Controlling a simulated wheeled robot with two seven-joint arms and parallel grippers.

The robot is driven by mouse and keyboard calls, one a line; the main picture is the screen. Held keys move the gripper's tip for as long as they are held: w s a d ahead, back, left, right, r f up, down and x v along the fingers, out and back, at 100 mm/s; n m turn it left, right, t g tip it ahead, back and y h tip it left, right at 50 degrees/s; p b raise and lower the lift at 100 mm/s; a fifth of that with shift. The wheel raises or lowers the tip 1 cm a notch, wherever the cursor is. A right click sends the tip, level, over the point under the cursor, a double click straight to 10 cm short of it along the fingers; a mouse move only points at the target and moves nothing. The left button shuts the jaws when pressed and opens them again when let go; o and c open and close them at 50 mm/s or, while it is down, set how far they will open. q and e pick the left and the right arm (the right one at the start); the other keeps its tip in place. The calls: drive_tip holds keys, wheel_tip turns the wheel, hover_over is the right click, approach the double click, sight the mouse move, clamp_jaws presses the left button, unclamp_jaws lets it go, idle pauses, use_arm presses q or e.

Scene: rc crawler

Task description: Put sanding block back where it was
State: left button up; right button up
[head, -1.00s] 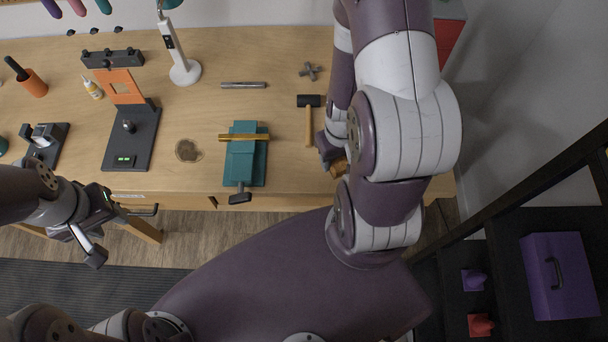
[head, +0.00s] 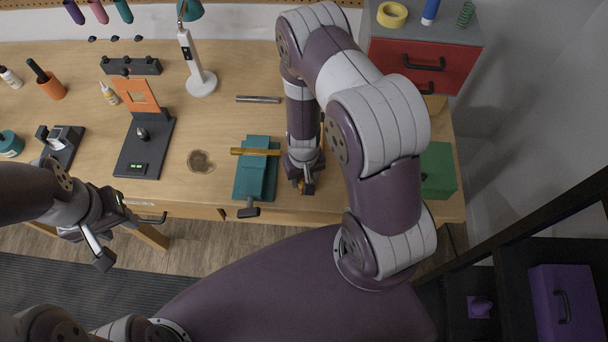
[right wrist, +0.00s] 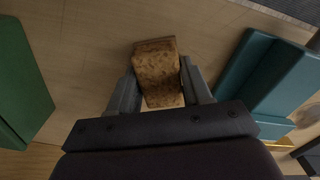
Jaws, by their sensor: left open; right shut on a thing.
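The sanding block is a brown, speckled cork-like block (right wrist: 158,72). In the right wrist view my right gripper (right wrist: 158,92) is shut on it, with one finger on each side. In the head view my right gripper (head: 303,184) is over the front part of the workbench, just right of the teal vise (head: 256,180). Only a small bit of the block shows there. I cannot tell whether the block touches the bench top. My left gripper (head: 127,238) is open and empty, in front of the bench's front edge at left.
The vise, with a brass-coloured bar (head: 255,152), stands close left of the right gripper. A green box (head: 438,170) stands to its right, also in the right wrist view (right wrist: 18,90). A metal rod (head: 258,99) lies behind. Bare bench (head: 225,125) shows left of the vise.

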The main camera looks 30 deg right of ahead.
drive_tip(key=shift+f, duration=0.2)
drive_tip(key=o, duration=1)
drive_tip(key=shift+r, duration=0.1)
